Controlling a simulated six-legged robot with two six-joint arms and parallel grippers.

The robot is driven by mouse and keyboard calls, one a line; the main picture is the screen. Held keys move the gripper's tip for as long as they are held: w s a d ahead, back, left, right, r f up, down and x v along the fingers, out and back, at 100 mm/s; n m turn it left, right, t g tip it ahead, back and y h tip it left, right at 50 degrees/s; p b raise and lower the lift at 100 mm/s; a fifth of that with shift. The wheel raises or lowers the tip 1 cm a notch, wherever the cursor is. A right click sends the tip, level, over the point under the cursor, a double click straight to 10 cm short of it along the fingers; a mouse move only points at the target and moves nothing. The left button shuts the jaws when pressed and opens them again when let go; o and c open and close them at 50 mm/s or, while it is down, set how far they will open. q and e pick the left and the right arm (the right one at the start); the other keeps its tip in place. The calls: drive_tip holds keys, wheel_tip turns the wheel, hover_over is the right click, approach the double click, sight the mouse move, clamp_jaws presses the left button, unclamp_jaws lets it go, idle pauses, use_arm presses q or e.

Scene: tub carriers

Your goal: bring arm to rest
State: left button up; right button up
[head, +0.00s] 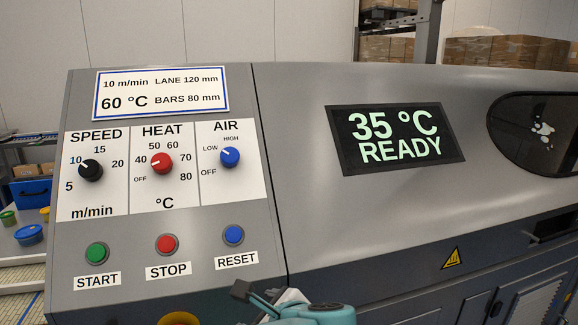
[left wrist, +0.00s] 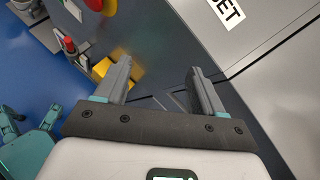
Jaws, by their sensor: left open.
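My left gripper (left wrist: 160,68) is open and empty in the left wrist view, its two dark fingers apart in front of the grey machine. In the head view, a dark finger and teal part of this gripper (head: 262,300) show at the bottom edge, below the RESET label and apart from the buttons as far as I can see. Most of the arm is out of the picture. My right gripper is not identifiable in either view.
The grey machine's control panel (head: 165,210) has three knobs and START, STOP and RESET buttons. A display (head: 397,138) reads 35 °C READY. A red-and-yellow knob (left wrist: 100,6) is close to the left gripper. Blue floor (left wrist: 50,85) lies at left.

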use_arm(q)
drive_tip(key=s+a+f+n+g+h, duration=0.1)
drive_tip(key=s+f+n+g+h, duration=0.25)
drive_tip(key=f, duration=1.05)
drive_tip(key=s+a+f+n+g+h, duration=0.25)
drive_tip(key=s+f+g, duration=0.25)
drive_tip(key=f, duration=0.8)
drive_tip(key=s+a+f+n+h, duration=0.4)
drive_tip(key=s+f+n, duration=0.9)
drive_tip(key=n, duration=0.7)
drive_tip(key=shift+f+n, duration=0.3)
drive_tip(key=shift+f, duration=0.25)
drive_tip(key=shift+d+r, duration=0.1)
